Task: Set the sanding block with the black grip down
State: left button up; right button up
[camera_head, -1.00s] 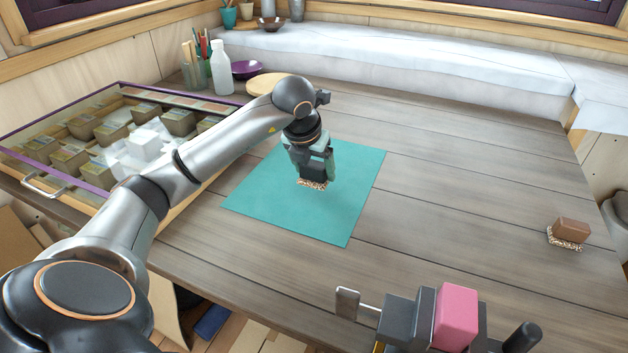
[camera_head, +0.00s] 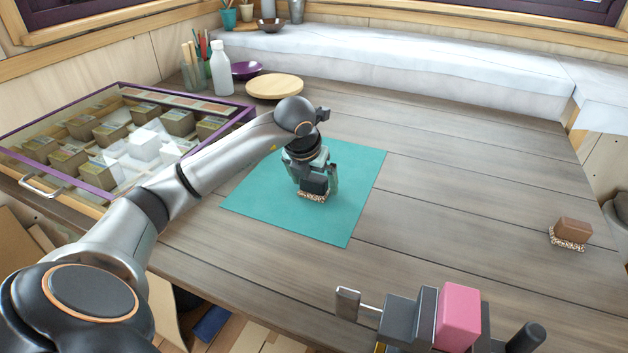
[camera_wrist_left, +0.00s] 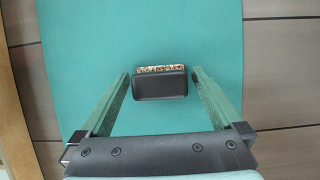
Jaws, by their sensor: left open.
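The sanding block with the black grip (camera_head: 313,187) rests on the teal mat (camera_head: 345,215), its speckled abrasive underside at the bottom. My left gripper (camera_head: 317,182) is open around it, a finger on each side. In the left wrist view the black block (camera_wrist_left: 161,83) sits between the spread green fingertips of the left gripper (camera_wrist_left: 160,78), with a gap on both sides. My right gripper is not in view.
A sanding block with a brown grip (camera_head: 573,231) lies at the table's right. A glass-topped case (camera_head: 100,195) is at left. A pink and grey device (camera_head: 457,318) stands at the front edge. A white bottle (camera_head: 221,70) and round wooden board (camera_head: 275,87) are behind.

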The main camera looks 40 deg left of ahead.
pick_arm(q)
jog(key=shift+s+r, duration=0.1)
jog(key=shift+r, duration=0.35)
jog(key=p+v, duration=0.2)
jog(key=v, duration=0.9)
jog(key=shift+r, duration=0.2)
jog(key=shift+s+d, duration=0.1)
